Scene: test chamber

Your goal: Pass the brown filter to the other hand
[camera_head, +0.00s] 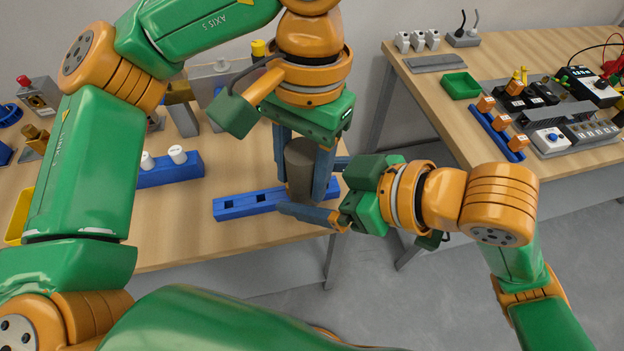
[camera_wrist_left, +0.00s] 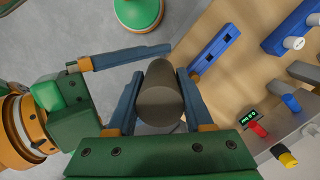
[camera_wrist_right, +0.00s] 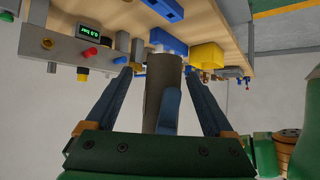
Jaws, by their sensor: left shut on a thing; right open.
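The brown filter (camera_head: 300,165) is a dark grey-brown cylinder, held roughly upright above the near table. My left gripper (camera_head: 303,182) comes down from above and is shut on it, a finger on each side. The filter also shows between those fingers in the left wrist view (camera_wrist_left: 160,92). My right gripper (camera_head: 312,190) reaches in from the right, open, its fingers spread on either side of the filter. In the right wrist view the filter (camera_wrist_right: 158,85) stands between the open fingers with gaps to both. A left finger (camera_wrist_right: 170,112) partly covers it there.
A blue rack with square holes (camera_head: 232,207) lies on the table just below the grippers. Another blue rack (camera_head: 172,174) with white caps is to the left. A grey device with a display (camera_wrist_left: 262,128) stands behind. The second table (camera_head: 440,120) at right holds a green tray (camera_head: 460,85).

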